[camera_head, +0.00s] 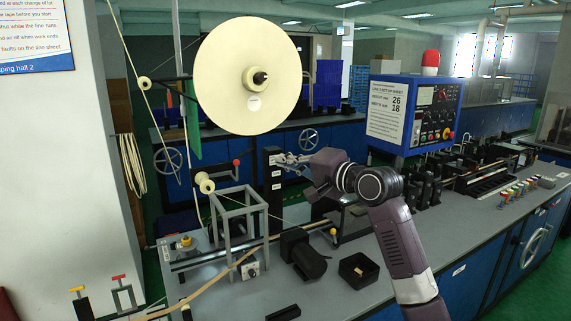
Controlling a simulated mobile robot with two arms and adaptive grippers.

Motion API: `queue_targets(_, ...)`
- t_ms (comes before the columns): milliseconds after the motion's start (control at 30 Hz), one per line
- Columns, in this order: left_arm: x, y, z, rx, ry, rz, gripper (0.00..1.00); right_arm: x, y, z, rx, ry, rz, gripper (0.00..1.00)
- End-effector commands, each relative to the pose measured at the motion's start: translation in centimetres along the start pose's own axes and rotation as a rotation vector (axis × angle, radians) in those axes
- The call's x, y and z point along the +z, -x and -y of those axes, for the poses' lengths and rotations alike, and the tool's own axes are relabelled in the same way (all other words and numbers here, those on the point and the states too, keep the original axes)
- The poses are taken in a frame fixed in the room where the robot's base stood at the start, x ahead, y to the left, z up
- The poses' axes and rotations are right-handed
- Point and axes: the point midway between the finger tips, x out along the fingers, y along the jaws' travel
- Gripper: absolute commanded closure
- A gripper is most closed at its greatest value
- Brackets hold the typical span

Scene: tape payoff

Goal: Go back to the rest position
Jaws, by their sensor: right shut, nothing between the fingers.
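My right gripper (279,160) is raised over the bench, its arm coming in from the lower right. Its fingers point left, with nothing seen between them, and look shut. The fingertips are just in front of a dark upright post (272,185) in this view; I cannot tell whether they touch it. A large cream tape reel (247,75) hangs on a spindle above and to the left of the gripper. My left gripper is not in view.
The grey bench top (345,295) carries a metal frame (240,222), a black motor-like block (303,254) and a small black bin (358,268). A blue control box (432,112) with a red lamp (430,60) stands right of my arm. Tape runs along the left.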

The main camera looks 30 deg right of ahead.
Motion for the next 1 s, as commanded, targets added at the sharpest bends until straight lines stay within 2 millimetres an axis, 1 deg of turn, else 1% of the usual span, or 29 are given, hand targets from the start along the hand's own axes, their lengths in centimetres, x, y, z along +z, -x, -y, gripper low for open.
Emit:
queue_targets(300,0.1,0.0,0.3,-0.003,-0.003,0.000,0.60,0.1,-0.1,-0.1,0.002,0.002,0.001,1.00)
queue_targets(367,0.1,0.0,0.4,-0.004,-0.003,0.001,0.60,0.5,-0.1,-0.8,0.013,0.011,0.006,1.00)
queue_targets(433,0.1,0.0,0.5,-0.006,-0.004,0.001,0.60,1.8,-0.3,-2.4,0.043,0.039,0.019,1.00)
queue_targets(467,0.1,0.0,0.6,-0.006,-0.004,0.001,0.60,2.6,-0.4,-3.5,0.063,0.061,0.028,1.00)
queue_targets(567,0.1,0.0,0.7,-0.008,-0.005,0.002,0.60,6.5,-0.3,-8.4,0.153,0.155,0.072,1.00)
queue_targets(600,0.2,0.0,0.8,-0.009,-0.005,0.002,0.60,8.3,0.0,-10.8,0.194,0.202,0.096,1.00)
queue_targets(667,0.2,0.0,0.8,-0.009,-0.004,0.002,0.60,11.2,0.8,-14.4,0.259,0.279,0.137,1.00)
queue_targets(700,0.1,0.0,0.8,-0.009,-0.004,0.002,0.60,13.2,1.5,-16.8,0.301,0.330,0.167,1.00)
queue_targets(733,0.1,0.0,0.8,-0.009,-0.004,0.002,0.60,14.6,2.1,-18.4,0.330,0.368,0.189,1.00)
queue_targets(767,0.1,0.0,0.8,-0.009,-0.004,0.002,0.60,16.0,2.9,-20.1,0.360,0.406,0.213,1.00)
queue_targets(800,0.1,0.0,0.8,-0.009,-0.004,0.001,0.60,17.9,4.0,-22.2,0.398,0.456,0.247,1.00)
queue_targets(867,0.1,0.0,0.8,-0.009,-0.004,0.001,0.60,20.7,6.0,-25.4,0.454,0.530,0.303,1.00)
queue_targets(900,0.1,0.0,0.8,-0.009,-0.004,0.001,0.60,22.5,7.5,-27.3,0.489,0.579,0.341,1.00)
queue_targets(967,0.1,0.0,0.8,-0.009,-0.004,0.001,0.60,25.2,10.1,-30.0,0.540,0.650,0.403,1.00)
queue_targets(1000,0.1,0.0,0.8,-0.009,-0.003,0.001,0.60,26.9,12.1,-31.6,0.573,0.697,0.446,1.00)
